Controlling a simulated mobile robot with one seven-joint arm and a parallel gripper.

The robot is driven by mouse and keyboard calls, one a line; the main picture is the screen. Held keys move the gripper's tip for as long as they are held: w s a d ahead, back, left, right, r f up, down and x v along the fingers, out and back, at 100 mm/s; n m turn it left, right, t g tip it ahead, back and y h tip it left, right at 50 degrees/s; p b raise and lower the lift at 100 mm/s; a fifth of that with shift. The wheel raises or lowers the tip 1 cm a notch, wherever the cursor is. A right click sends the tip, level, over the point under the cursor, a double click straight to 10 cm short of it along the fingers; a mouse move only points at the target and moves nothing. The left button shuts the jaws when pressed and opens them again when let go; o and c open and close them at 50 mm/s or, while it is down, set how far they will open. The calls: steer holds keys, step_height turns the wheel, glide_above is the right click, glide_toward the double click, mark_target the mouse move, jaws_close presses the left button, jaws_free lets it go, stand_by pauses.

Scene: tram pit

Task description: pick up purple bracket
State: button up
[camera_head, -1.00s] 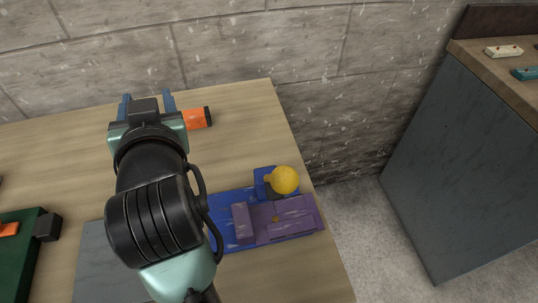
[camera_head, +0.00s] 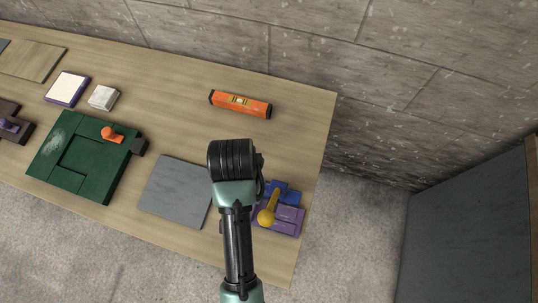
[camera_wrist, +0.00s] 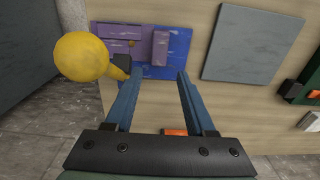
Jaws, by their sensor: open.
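The purple bracket (camera_head: 287,220) lies on a blue base (camera_head: 291,196) at the right end of the table. Part of it is behind a lever with a yellow ball (camera_head: 266,217). In the wrist view the bracket (camera_wrist: 118,38) lies flat on the blue base (camera_wrist: 181,42), ahead of my fingers, and the yellow ball (camera_wrist: 82,57) is left of my left finger. My gripper (camera_wrist: 155,76) is open, with nothing held between its fingers; the right fingertip overlaps the blue base in the picture. In the head view my arm hides the fingers.
A grey slab (camera_head: 175,191) lies left of the blue base. An orange level (camera_head: 240,103) lies toward the wall. A green fixture (camera_head: 85,158) with an orange knob is farther left. The wood between is clear. A dark cabinet (camera_head: 468,235) stands across the floor gap.

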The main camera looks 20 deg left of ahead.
step_height(320, 180, down, 13)
steer(key=shift+s+r, duration=0.1)
steer(key=shift+s, duration=0.05)
jaws_close()
stand_by(0.6)
